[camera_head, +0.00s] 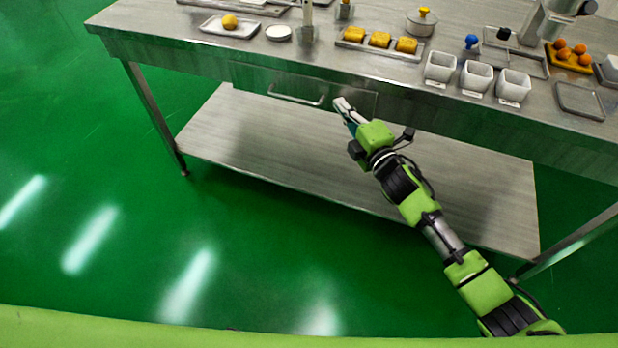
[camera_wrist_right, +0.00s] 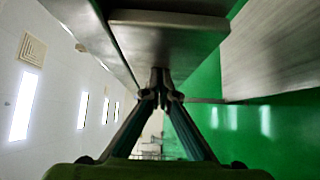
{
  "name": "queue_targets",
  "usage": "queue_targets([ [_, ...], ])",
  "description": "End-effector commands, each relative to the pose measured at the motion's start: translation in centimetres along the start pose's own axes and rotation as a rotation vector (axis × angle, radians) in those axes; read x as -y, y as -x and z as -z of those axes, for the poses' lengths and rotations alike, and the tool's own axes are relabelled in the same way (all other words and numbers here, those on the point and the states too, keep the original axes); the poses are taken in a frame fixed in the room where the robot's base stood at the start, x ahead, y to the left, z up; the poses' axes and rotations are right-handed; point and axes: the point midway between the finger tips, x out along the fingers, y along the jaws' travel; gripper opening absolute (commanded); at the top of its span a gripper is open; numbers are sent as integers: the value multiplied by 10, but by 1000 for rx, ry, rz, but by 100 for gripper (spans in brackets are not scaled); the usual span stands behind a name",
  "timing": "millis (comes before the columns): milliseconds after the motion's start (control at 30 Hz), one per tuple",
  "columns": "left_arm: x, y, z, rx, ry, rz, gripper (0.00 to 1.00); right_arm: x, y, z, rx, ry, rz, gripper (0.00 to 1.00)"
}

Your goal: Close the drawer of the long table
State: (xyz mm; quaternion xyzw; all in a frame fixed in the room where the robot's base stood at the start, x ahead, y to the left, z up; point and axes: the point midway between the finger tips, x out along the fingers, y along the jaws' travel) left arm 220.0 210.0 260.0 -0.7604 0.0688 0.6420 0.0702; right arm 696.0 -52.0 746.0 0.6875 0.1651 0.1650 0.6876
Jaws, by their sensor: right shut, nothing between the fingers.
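The drawer (camera_head: 345,97) sits under the top of the long steel table (camera_head: 160,44), in the front apron. Its grey front carries a bar handle (camera_head: 297,98). From the head view I cannot tell exactly how far its front stands out. My right gripper (camera_head: 341,106) is shut and empty, at the right part of the drawer front, covering a little of it. In the right wrist view the shut fingertips (camera_wrist_right: 161,78) are close to a grey panel (camera_wrist_right: 170,40), which looks like the drawer front; contact is unclear. My left gripper is not in view.
A lower shelf (camera_head: 270,150) runs under the table. On top stand a tray of yellow pieces (camera_head: 352,37), a pot (camera_head: 421,22), several white containers (camera_head: 477,76) and a tray of orange balls (camera_head: 569,55). The green floor (camera_head: 110,230) in front is clear.

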Motion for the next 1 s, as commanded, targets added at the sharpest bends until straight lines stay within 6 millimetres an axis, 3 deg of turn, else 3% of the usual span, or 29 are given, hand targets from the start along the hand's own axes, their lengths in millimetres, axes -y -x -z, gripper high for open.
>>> queue_targets([
  [667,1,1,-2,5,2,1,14,-3,-4,-9,8,2,-3,0],
  [833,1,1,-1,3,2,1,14,-2,14,-8,6,3,-2,0],
  [1000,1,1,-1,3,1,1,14,0,49,-5,1,3,1,0],
])
